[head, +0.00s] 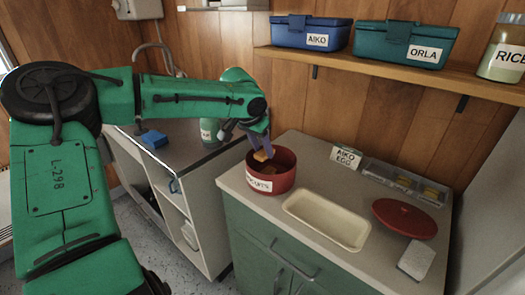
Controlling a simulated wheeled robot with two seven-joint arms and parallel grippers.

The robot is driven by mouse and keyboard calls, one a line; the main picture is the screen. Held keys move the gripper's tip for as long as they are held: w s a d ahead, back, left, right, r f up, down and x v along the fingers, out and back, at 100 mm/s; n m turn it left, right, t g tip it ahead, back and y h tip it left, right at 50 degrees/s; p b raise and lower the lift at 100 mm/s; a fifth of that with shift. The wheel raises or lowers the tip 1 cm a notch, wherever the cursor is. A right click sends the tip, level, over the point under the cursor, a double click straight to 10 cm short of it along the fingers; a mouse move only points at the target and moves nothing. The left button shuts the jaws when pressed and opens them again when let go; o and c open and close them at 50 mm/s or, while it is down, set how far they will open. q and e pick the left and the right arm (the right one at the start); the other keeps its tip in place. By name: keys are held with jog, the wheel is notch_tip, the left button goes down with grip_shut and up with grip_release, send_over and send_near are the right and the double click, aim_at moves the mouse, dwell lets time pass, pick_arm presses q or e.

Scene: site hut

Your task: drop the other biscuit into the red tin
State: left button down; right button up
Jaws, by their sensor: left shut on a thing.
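The red tin (285,181) stands open on the pale worktop, with a white label on its front. My left gripper (261,150) reaches in from the left, just over the tin's mouth. It is shut on a golden-brown biscuit (262,156), which is at the rim's height or slightly above it. Another brown piece (268,170) shows inside the tin, likely a biscuit. The tin's red lid (405,218) lies on the worktop at the right. My right gripper is not in view.
An empty cream tray (327,221) lies right of the tin. Behind are a card reading AIKO EGG (345,158) and a clear container (403,184). A white block (416,259) lies at the right front. Lunch boxes stand on the shelf (390,74) above.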

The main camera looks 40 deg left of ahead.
pick_arm(q)
jog(key=shift+d, duration=0.2)
jog(key=shift+c, duration=1.8)
grip_release()
jog(key=shift+a, duration=0.1)
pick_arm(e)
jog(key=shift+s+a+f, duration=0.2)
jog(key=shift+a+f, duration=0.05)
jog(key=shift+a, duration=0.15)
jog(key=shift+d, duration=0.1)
pick_arm(q)
jog(key=shift+r, duration=0.15)
jog(key=p+v, duration=0.1)
jog(key=v, duration=1.3)
jog(key=shift+s, duration=0.2)
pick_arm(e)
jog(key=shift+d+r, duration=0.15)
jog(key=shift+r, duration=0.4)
